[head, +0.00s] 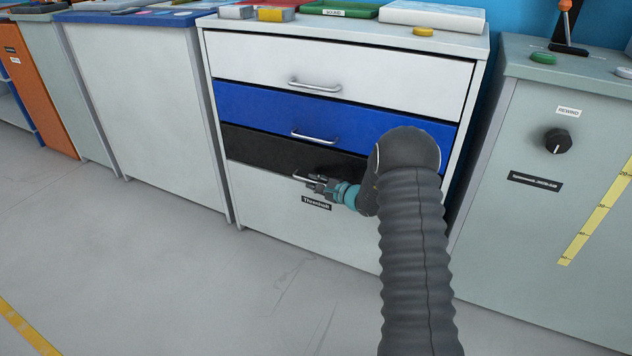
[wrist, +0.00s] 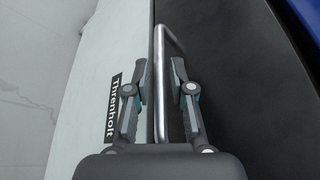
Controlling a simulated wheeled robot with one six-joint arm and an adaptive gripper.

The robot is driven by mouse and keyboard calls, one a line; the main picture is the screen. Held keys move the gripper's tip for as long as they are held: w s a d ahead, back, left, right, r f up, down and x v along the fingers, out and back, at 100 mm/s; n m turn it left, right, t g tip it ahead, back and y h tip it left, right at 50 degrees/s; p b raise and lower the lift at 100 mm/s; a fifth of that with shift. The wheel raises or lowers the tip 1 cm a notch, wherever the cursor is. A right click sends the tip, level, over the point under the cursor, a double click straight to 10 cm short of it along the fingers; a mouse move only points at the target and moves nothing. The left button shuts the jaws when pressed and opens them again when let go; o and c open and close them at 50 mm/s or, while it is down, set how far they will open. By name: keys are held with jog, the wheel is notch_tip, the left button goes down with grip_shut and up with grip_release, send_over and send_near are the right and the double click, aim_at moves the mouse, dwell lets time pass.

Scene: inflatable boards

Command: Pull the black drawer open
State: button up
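The black drawer (head: 265,150) is the third front down in the grey-white cabinet, below the blue drawer. Its front looks flush with the fronts above, so it looks closed. Its metal handle (wrist: 161,95) runs lengthwise in the wrist view; in the head view my gripper mostly hides it. My gripper (head: 306,179) reaches in from the right at the drawer's lower part.
The blue drawer (head: 370,118) and white drawer (head: 400,70) above have protruding handles. A pale panel labelled "Threnholt" (wrist: 112,108) lies below the black drawer. A grey cabinet (head: 545,220) stands at right. The floor (head: 190,290) in front is clear.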

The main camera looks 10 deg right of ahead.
jog(key=shift+w+a+f, duration=0.1)
jog(key=shift+w+a, duration=0.1)
jog(key=shift+w, duration=0.15)
jog(key=shift+c, duration=0.3)
